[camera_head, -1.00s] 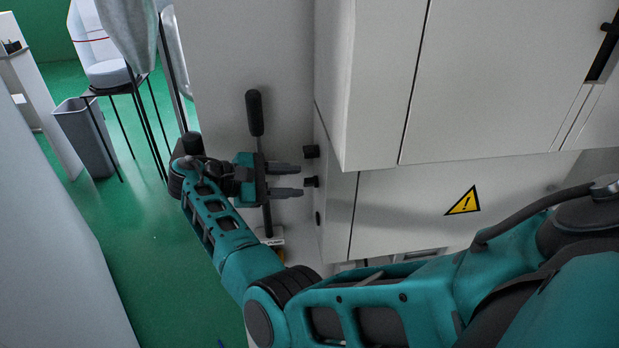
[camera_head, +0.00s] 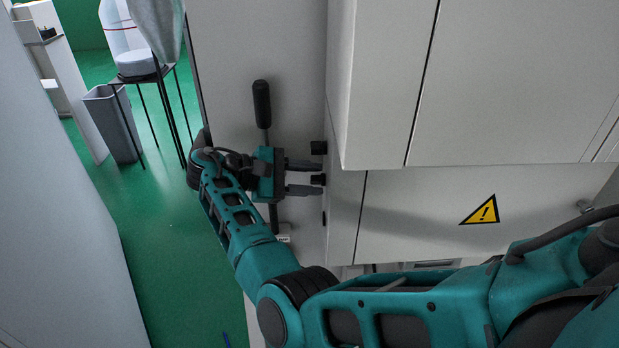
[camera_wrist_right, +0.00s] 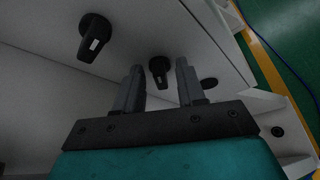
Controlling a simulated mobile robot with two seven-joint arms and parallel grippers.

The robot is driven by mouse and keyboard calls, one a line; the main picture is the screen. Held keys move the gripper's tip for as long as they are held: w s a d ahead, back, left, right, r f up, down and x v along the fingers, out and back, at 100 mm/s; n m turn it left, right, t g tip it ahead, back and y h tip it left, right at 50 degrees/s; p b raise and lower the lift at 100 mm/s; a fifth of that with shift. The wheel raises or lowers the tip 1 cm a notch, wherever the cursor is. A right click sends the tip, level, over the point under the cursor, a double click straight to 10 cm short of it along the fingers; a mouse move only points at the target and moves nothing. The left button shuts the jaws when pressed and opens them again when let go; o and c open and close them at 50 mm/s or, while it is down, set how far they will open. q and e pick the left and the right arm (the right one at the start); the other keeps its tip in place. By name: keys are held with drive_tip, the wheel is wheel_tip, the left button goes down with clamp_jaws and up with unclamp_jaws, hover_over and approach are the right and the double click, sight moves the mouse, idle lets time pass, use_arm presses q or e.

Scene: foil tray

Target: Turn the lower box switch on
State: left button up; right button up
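Two black rotary switches sit one above the other on the side face of the grey box. The upper switch (camera_head: 318,147) shows in the head view, and in the right wrist view (camera_wrist_right: 95,38) a white mark is visible on it. In the right wrist view the lower switch appears between the fingertips (camera_wrist_right: 157,73); contact cannot be told. My left gripper is out of view.
A long black-handled lever (camera_head: 262,105) stands behind my right gripper. Grey cabinet doors and a yellow warning triangle (camera_head: 481,211) are to the right. A dark round fitting (camera_wrist_right: 209,83) is beside the lower switch. Green floor, a bin (camera_head: 112,122) and a stand are at left.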

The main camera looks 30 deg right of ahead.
clamp_jaws()
idle(0.6)
drive_tip(key=m+h, duration=0.1)
drive_tip(key=m, duration=0.1)
drive_tip(key=f+m+t+h+b, duration=0.1)
drive_tip(key=m, duration=0.2)
drive_tip(key=shift+s+a+t+h, duration=0.1)
drive_tip(key=shift+s+t+h, duration=0.05)
drive_tip(key=shift+t+h, duration=0.15)
drive_tip(key=shift+m+h+b, duration=0.8)
drive_tip(key=shift+m+b, duration=0.9)
drive_tip(key=shift+b, duration=0.1)
